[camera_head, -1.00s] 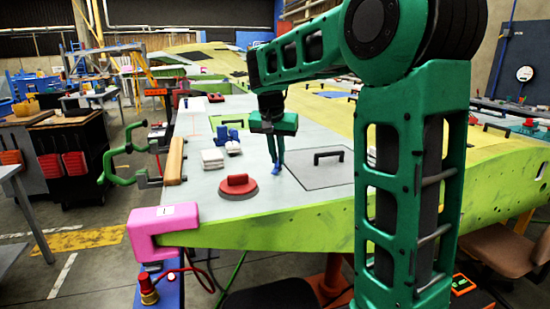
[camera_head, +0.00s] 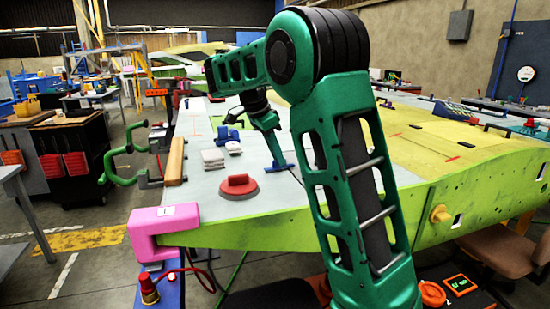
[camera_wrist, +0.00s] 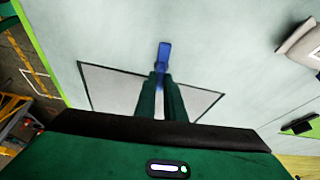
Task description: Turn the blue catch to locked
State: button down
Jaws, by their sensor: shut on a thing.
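The blue catch (camera_head: 281,167) is on the pale top of the wing, right of the red round disc. In the wrist view the blue catch (camera_wrist: 164,49) shows as a short blue bar at the edge of a grey panel (camera_wrist: 108,88), pointing away from my fingers. My gripper (camera_head: 277,158) reaches down to the catch on a slant. In the wrist view my gripper (camera_wrist: 162,73) has its two green fingers close together, shut on the near part of the catch. The fingers hide that part.
A red disc with a raised grip (camera_head: 238,186) lies left of the catch. White stacked pads (camera_head: 213,159) and a blue piece (camera_head: 228,134) lie behind it. A pink clamp (camera_head: 160,228) grips the wing's near left corner. My arm hides the wing's middle.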

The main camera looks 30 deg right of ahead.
jog(key=shift+w+a+r+m, duration=0.1)
jog(key=shift+w+m, duration=0.1)
jog(key=shift+m, duration=0.3)
dwell(0.3)
jog(key=c, duration=1.8)
grip_release()
jog(key=shift+w, duration=0.1)
jog(key=shift+c, duration=0.2)
jog(key=v, duration=1)
jog(key=shift+w+r, duration=0.2)
jog(key=shift+r, duration=0.1)
jog(key=shift+a, duration=0.1)
